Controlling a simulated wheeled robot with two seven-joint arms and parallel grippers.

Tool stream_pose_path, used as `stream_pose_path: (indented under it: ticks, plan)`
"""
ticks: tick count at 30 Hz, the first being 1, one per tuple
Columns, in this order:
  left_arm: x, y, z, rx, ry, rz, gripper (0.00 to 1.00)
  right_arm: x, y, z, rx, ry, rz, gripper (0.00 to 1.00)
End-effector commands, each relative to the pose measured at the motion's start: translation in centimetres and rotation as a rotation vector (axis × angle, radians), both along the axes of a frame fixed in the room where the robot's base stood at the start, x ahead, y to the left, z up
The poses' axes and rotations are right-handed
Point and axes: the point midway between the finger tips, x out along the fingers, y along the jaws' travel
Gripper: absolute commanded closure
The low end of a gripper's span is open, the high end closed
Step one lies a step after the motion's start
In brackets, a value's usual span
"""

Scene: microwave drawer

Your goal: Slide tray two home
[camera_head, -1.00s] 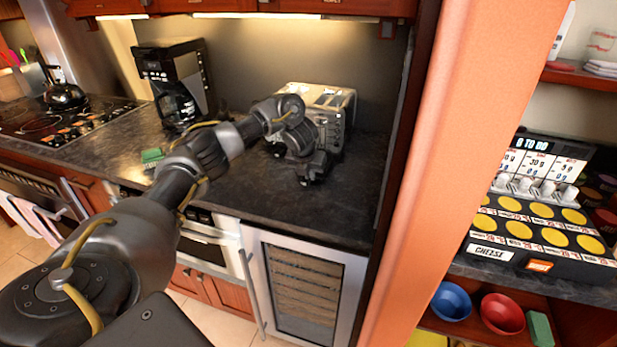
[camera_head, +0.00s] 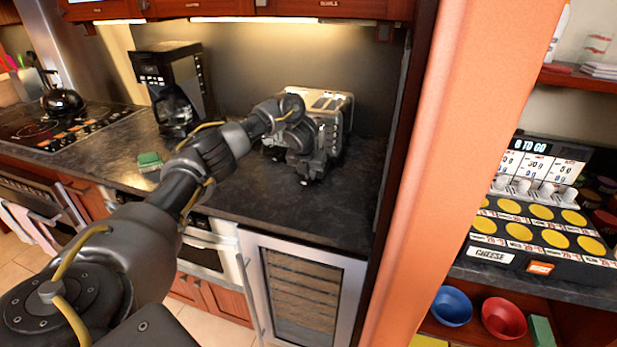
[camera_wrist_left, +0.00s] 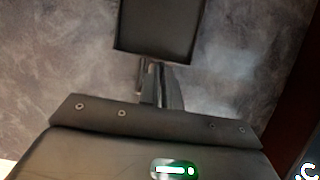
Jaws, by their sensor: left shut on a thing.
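A silver toaster-like appliance (camera_head: 325,100) stands on the dark counter against the back wall. My left gripper (camera_head: 308,178) is low at its front, and the gripper and wrist hide much of that front. In the left wrist view a flat dark tray (camera_wrist_left: 160,28) with a raised rim shows at the top. The narrow left fingers (camera_wrist_left: 158,85) are together and reach its near edge, shut on it. The tray's far end is out of that view. I see no number on it. My right gripper is not in view.
A coffee maker (camera_head: 175,88) and a green sponge (camera_head: 150,160) are on the counter to the left. An orange wall edge (camera_head: 455,150) stands close on the right. The counter (camera_head: 345,212) in front of the appliance is clear.

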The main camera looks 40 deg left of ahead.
Motion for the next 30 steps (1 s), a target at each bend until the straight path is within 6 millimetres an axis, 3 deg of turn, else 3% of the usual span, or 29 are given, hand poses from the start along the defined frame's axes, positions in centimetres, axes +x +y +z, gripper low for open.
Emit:
stream_pose_path:
  ticks: [18,30]
  plan:
    - [0.6,0.2,0.0,0.000,-0.001,0.000,1.00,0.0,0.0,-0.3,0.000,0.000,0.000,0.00]
    - [2.1,0.7,-0.1,-0.001,0.000,0.002,1.00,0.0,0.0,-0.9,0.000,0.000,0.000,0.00]
